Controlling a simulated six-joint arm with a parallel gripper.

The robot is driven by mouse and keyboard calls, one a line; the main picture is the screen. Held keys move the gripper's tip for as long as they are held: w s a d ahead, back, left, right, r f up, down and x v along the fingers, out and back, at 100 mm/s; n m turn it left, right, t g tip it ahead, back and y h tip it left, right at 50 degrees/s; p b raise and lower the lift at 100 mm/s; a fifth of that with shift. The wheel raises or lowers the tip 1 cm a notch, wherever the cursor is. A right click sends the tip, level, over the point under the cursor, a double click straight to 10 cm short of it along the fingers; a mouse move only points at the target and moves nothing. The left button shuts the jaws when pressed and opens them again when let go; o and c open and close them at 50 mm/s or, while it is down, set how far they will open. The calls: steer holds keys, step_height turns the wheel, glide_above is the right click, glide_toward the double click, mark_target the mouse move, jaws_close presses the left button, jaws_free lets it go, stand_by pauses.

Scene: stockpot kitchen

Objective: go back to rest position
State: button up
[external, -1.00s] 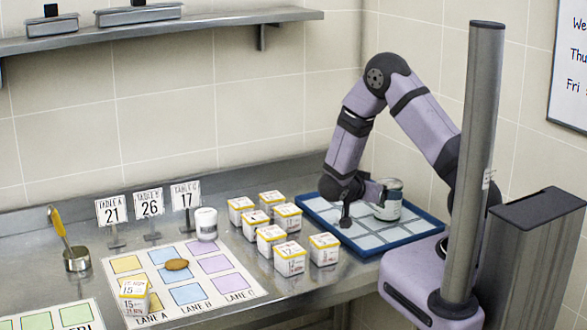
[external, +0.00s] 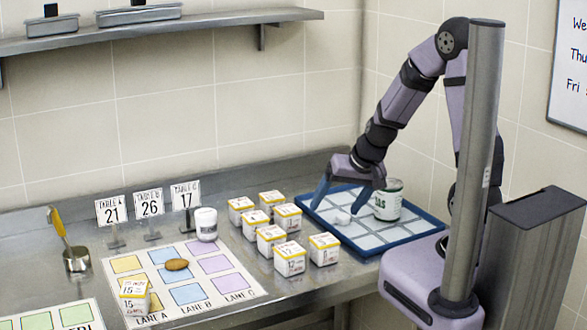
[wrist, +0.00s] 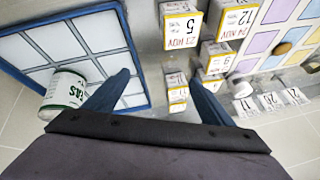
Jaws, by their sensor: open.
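My gripper (external: 339,208) is open, its two blue fingers spread and pointing down over the left part of the blue-rimmed tray (external: 405,238). Nothing is between the fingers in the wrist view (wrist: 160,92). A white-and-green can (external: 388,200) stands upright on the tray, just right of the fingers and apart from them. It also shows at the left of the wrist view (wrist: 64,92).
Several white-and-yellow dated boxes (external: 290,258) stand left of the tray. A shelf (external: 200,27) runs above.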

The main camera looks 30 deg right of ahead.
steer(key=s+d+n+g, duration=0.1)
steer(key=s+d+g, duration=0.1)
steer(key=s, duration=0.7)
steer(key=s+d+n+g+h, duration=0.1)
steer(key=s+d+n+g, duration=0.1)
steer(key=s, duration=0.6)
steer(key=shift+s+d+f+g, duration=0.35)
steer(key=shift+d+g, duration=0.35)
steer(key=shift+g, duration=0.2)
